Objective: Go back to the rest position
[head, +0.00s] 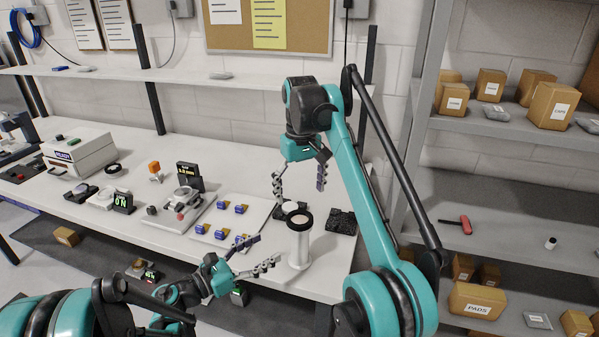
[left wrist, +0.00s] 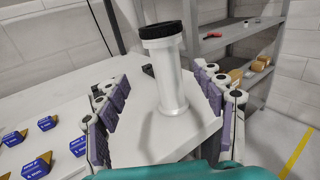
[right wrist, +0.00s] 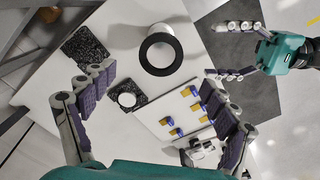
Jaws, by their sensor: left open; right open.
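My left gripper (head: 254,257) is open and empty, low at the front edge of the table. In the left wrist view its fingers (left wrist: 165,105) stand apart, with a white cylindrical stand (left wrist: 170,80) with a black ring on top beyond them. My right gripper (head: 299,183) is open above the back of the table, its fingers pointing down. In the right wrist view its fingers (right wrist: 165,112) are wide apart with nothing between them. The white stand (head: 299,245) is upright near the table's right end, between the two grippers and apart from both.
A black textured pad (head: 341,222) lies right of the stand. Instruments and a white box (head: 84,157) fill the table's left part. Grey shelves (head: 480,190) with cardboard boxes stand at the right.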

